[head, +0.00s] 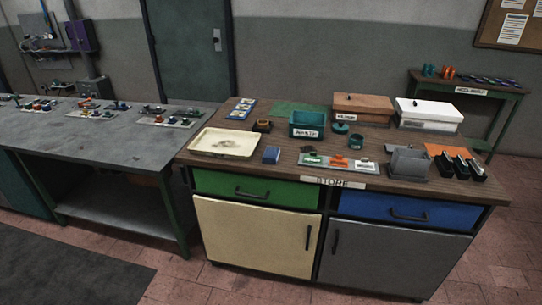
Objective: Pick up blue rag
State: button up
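A small dark-blue block-shaped thing (271,155) lies near the front edge of the wooden-topped store cabinet, just right of a cream tray. It could be the blue rag folded up, but it is too small to tell for sure. No other cloth-like blue thing is clear on this top. My gripper is not in view.
The cream tray (201,146), a teal bin (306,124), a grey strip with colored items (311,161) and a grey holder (409,162) share the cabinet top (257,178). A grey workbench (90,139) stands left. Floor in front is clear.

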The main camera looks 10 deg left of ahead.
aim_at(271, 155)
jog(key=i+j+u, duration=0.2)
jog(key=i+u, duration=0.55)
jog(key=u, duration=0.15)
jog(key=i+u, duration=0.45)
jog(key=i+l+u, duration=0.25)
jog(key=u, duration=0.2)
jog(key=i+l+u, duration=0.4)
